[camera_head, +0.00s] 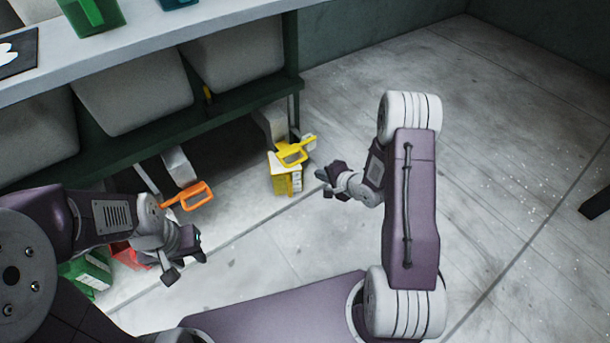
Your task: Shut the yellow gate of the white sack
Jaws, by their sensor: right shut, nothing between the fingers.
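The yellow gate (295,152) is a flat loop handle at the lower right end of the dark rack. It sticks out over a yellow box on the floor. The rightmost whitish sack (238,57) hangs in the rack above and behind it; the link between them is partly hidden. My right gripper (324,182) is shut and empty, just right of and slightly below the yellow handle, apart from it. My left gripper (186,267) has its fingers apart and empty, below the orange handle.
An orange handle (188,196) sticks out to the left. A yellow box (287,181), a red box (128,254) and a green box (86,272) stand on the floor. Other sacks (135,92) hang under the pale counter (150,42).

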